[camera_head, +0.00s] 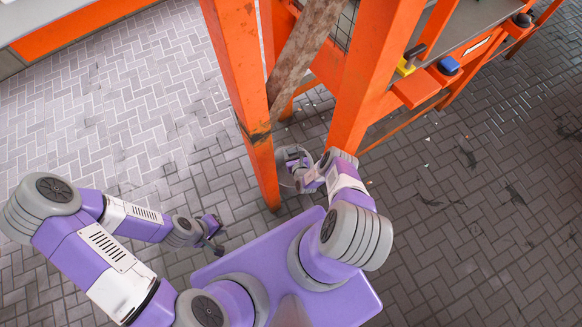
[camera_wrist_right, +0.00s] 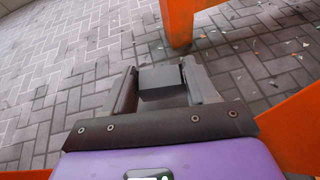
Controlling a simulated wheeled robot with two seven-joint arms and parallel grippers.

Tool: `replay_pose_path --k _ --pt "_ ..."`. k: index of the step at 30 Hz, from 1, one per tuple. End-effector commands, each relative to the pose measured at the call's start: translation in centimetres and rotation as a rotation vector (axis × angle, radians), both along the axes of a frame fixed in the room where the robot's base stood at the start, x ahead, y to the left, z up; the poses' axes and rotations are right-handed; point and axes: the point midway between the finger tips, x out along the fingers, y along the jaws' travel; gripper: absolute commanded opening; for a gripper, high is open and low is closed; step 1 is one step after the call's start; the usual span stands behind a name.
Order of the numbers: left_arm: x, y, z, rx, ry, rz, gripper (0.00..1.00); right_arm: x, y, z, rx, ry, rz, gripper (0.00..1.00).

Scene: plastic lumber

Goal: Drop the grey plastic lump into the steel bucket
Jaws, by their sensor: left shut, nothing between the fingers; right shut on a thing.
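My right gripper is shut on the grey plastic lump (camera_wrist_right: 162,83), a small dark grey block between its two fingers (camera_wrist_right: 165,90) in the right wrist view. In the head view my right gripper (camera_head: 297,166) is low beside the orange frame's legs; the lump is too small to make out clearly there. A round, pale rim (camera_head: 279,172) shows around the right gripper in the head view; it may be the steel bucket, but I cannot tell surely. No bucket shows in the right wrist view. My left gripper (camera_head: 215,240) is shut and empty, low at the left.
An orange steel frame (camera_head: 243,75) stands ahead, with a leg close to my right gripper; a leg also shows in the wrist view (camera_wrist_right: 180,22). Yellow and blue items (camera_head: 448,65) sit on its right side. Paved floor (camera_head: 120,120) is clear at the left.

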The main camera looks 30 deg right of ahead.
Motion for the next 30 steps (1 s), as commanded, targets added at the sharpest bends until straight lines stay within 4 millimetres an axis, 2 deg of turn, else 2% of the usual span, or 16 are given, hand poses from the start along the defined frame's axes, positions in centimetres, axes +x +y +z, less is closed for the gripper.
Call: replay_pose_path --k 1,9,20,21,26,30 --pt "0.0 0.0 -1.0 0.000 0.000 0.000 0.00 0.0 0.0 -1.1 -0.001 0.000 0.001 0.27" --pt "0.0 0.0 -3.6 0.000 0.000 0.000 0.00 0.0 0.0 -3.9 0.000 0.000 0.001 0.27" --pt "0.0 0.0 -3.7 0.000 -0.001 0.000 0.00 0.0 0.0 -4.2 0.000 0.000 0.001 0.27" --pt "0.0 0.0 -3.7 0.000 -0.001 0.000 0.00 0.0 0.0 -4.2 0.000 0.000 0.001 0.63" --pt "0.0 0.0 -3.7 0.000 -0.001 0.000 0.00 0.0 0.0 -4.2 0.000 0.000 0.001 0.86" --pt "0.0 0.0 -3.7 0.000 -0.001 0.000 0.00 0.0 0.0 -4.2 0.000 0.000 0.001 0.86"
